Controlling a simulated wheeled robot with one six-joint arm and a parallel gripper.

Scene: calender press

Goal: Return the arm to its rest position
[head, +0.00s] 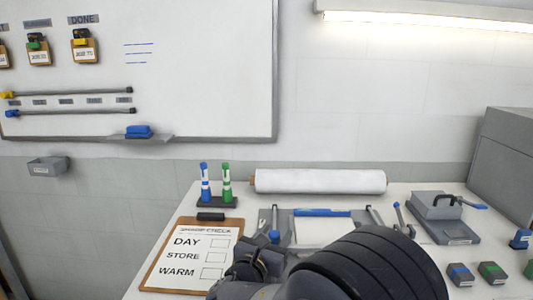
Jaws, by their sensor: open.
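My gripper (266,238) shows low in the middle of the head view, just right of the checklist clipboard and in front of the left side of a press-like frame (322,213) with a blue bar. It is small and partly hidden by my own dark arm, which fills the bottom centre. The jaws are open and nothing is seen between them. My arm hides the front of the frame and part of the worktop.
A clipboard (192,254) lies on the white worktop (150,292). Behind are a marker holder (217,202) and a white roll (320,181). A grey handled device (443,217) and small coloured blocks (491,271) stand right. A whiteboard (200,60) hangs on the wall.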

